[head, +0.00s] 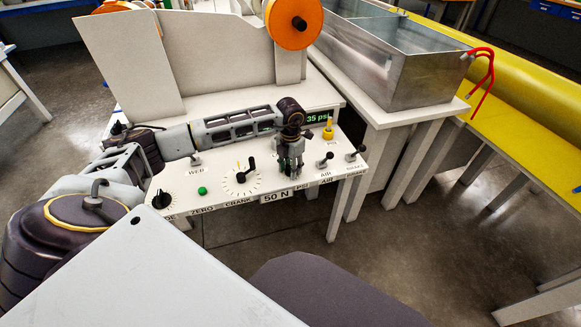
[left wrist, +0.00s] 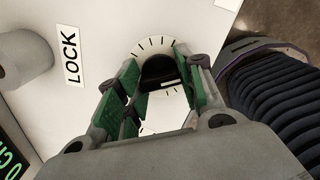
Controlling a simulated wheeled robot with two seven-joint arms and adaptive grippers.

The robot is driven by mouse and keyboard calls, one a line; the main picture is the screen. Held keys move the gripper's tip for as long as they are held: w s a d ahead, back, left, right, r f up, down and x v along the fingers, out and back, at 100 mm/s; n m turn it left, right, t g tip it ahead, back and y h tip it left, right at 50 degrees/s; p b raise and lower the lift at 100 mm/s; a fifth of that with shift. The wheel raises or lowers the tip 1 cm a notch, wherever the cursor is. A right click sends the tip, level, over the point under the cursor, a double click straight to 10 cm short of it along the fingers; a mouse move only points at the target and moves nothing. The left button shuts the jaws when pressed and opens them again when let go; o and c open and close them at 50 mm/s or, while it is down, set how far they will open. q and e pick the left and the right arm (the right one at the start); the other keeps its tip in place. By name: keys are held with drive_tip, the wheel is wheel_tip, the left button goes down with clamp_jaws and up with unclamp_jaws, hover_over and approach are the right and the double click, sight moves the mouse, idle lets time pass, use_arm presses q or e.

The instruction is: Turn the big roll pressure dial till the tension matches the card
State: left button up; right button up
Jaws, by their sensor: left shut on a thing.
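A black dial (left wrist: 158,68) on a white scale with black tick marks sits between the fingers of my left gripper (left wrist: 160,88) in the left wrist view. The green-padded fingers are shut on it. In the head view my left gripper (head: 291,170) points down on the white panel (head: 215,207) above a "PSI" label and hides most of the dial. A card (head: 276,197) at the panel's front edge reads "50 N". A green-lit display (head: 318,117) behind the gripper reads "35 psi". My right gripper is not in view.
Left of the gripper are a crank dial (head: 241,178), a green button (head: 202,190) and a black knob (head: 162,200). A metal tank (head: 400,70) stands behind.

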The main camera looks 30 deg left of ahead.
use_arm(q)
drive_tip(key=o, duration=1)
drive_tip(key=shift+r, duration=0.1)
drive_tip(key=shift+r, duration=5.95)
